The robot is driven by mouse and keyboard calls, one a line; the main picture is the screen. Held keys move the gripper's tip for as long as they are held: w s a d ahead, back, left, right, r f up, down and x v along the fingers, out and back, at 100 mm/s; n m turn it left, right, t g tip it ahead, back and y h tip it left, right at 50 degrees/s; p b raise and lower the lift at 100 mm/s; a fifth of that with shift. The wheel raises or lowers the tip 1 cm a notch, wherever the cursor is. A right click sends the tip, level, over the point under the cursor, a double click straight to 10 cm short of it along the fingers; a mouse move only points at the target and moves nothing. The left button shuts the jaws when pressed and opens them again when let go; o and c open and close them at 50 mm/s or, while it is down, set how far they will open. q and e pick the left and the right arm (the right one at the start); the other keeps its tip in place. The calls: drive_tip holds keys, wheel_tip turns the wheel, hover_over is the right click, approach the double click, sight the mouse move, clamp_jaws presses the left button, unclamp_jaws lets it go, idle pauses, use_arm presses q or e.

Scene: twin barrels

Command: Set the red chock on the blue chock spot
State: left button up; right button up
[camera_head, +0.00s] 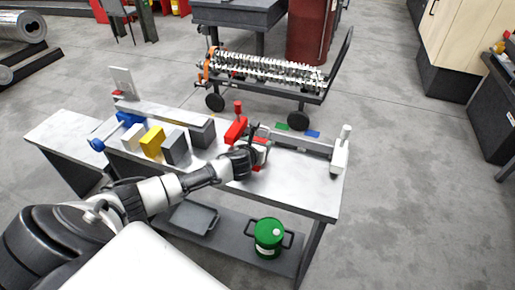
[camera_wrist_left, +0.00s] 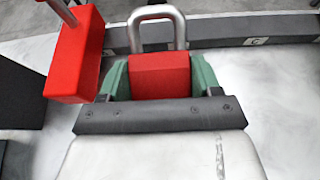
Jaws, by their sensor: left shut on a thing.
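My left gripper (camera_head: 259,152) reaches over the workbench from the left. In the left wrist view its green-padded fingers (camera_wrist_left: 160,88) are shut on a red block, the red chock (camera_wrist_left: 160,72). A metal loop stands up just beyond the chock. The chock also shows in the head view (camera_head: 262,141), partly hidden by the gripper. I cannot tell whether it touches the bench top. A blue patch (camera_head: 312,134), likely the blue chock spot, shows just beyond the grey rail, with a green patch (camera_head: 281,127) to its left. My right gripper is not in view.
A red block with a post (camera_head: 236,130) stands close left of my gripper. A grey rail (camera_head: 300,143) runs along the bench's far side to a white upright (camera_head: 341,152). Yellow (camera_head: 153,141) and grey blocks stand left. A loaded cart (camera_head: 268,80) is behind.

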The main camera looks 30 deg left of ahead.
use_arm(q)
drive_tip(key=shift+r, duration=0.15)
wheel_tip(320, 180, up, 4)
drive_tip(key=shift+r, duration=0.25)
drive_tip(key=d+r, duration=0.6)
drive_tip(key=d, duration=0.6)
drive_tip(key=s+d+f+m+h, duration=0.25)
drive_tip(key=s+d, duration=0.35)
drive_tip(key=s, duration=0.6)
drive_tip(key=s+f+v, duration=0.1)
drive_tip(key=f+v, duration=0.1)
drive_tip(key=v, duration=0.9)
drive_tip(key=shift+s+d+t+b, duration=0.15)
drive_tip(key=shift+t+b, duration=0.15)
drive_tip(key=shift+b, duration=0.1)
drive_tip(key=shift+h, duration=0.25)
